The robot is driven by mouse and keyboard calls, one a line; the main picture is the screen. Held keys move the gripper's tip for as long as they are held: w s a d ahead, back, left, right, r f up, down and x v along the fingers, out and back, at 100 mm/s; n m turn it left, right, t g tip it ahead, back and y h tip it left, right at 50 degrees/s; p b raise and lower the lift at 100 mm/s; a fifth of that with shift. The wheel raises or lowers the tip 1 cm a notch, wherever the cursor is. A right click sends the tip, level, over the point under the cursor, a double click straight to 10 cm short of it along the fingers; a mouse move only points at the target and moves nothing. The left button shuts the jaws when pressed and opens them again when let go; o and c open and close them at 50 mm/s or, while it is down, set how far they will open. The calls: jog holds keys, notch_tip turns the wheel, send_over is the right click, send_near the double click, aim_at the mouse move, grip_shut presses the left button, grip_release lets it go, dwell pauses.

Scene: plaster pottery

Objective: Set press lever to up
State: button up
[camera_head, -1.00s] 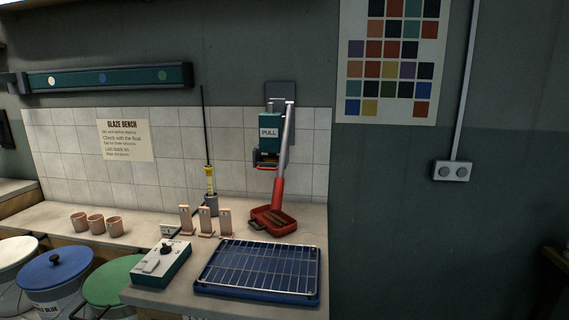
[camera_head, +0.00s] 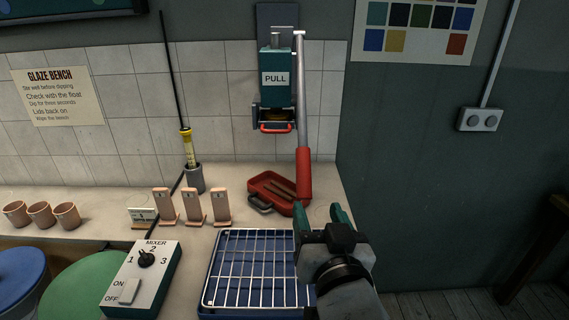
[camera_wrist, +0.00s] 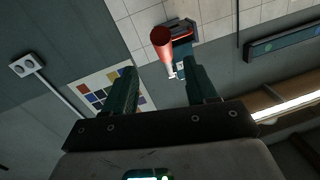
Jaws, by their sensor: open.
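The press (camera_head: 276,95) is a teal box marked PULL, mounted on the tiled wall. Its lever (camera_head: 303,110) is a silver bar pivoted at the top right, hanging down to a thick red grip (camera_head: 304,175). My gripper (camera_head: 320,212) has dark green fingers, open and empty, in front of and just below the grip in the head view. In the wrist view, the red grip (camera_wrist: 162,42) points its round end toward me, beyond the fingertips of my gripper (camera_wrist: 160,78). The grip appears apart from both fingers.
A red tray (camera_head: 272,186) lies on the bench behind my gripper. A wire rack (camera_head: 255,270) on a blue tray is left of my arm. The mixer box (camera_head: 143,275), clay test tiles (camera_head: 193,205) and cups stand further left.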

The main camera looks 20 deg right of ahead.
aim_at(306, 184)
jog(key=w, duration=0.3)
jog(key=w+d+p, duration=0.1)
jog(key=w, duration=0.7)
jog(key=shift+d+r, duration=0.25)
jog(key=shift+d, duration=0.1)
grip_shut()
